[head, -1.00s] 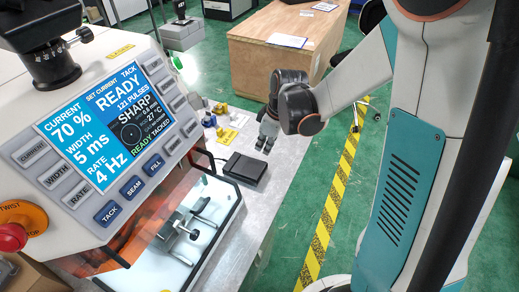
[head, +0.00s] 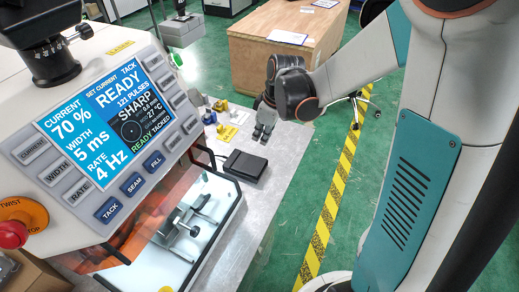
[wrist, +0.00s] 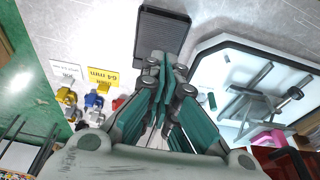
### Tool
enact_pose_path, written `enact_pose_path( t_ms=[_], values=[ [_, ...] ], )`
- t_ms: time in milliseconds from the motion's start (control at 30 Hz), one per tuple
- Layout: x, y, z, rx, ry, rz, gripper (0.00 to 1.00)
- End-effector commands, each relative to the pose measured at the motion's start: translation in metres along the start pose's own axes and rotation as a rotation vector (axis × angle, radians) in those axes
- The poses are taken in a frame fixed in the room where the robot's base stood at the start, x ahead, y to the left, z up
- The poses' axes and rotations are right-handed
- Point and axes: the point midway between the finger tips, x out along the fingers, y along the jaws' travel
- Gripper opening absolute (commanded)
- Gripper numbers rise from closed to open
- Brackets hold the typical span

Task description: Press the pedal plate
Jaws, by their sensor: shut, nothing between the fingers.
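The black pedal plate (head: 245,165) lies flat on the grey metal table beside the machine. It also shows in the wrist view (wrist: 163,30), just beyond the fingertips, its lower part hidden behind them. My gripper (head: 264,138) is shut and empty, pointing down, just above and behind the pedal in the head view. In the wrist view my gripper's teal fingers (wrist: 165,75) meet near the pedal's near end. I cannot tell whether the fingertips touch it.
The machine's screen (head: 115,88) reads READY, 121 pulses. A glass-fronted chamber (head: 185,225) with a clamp stands left of the pedal. Small yellow and blue parts (head: 209,117) with label cards sit behind it. A wooden crate (head: 285,50) stands beyond the table. Table right of the pedal is clear.

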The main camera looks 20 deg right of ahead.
Motion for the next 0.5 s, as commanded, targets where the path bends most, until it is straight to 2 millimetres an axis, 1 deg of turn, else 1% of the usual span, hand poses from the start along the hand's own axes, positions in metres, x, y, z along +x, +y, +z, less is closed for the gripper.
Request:
enact_pose_path(
  t_ms=[33,133,500],
  values=[
    [-0.0025,-0.0008,-0.0061,-0.003,-0.001,-0.001,0.0],
    [-0.0075,-0.0013,-0.0136,-0.001,-0.002,-0.001,0.0],
    [-0.0072,-0.0009,-0.0151,0.001,-0.002,-0.001,0.0]
  ],
)
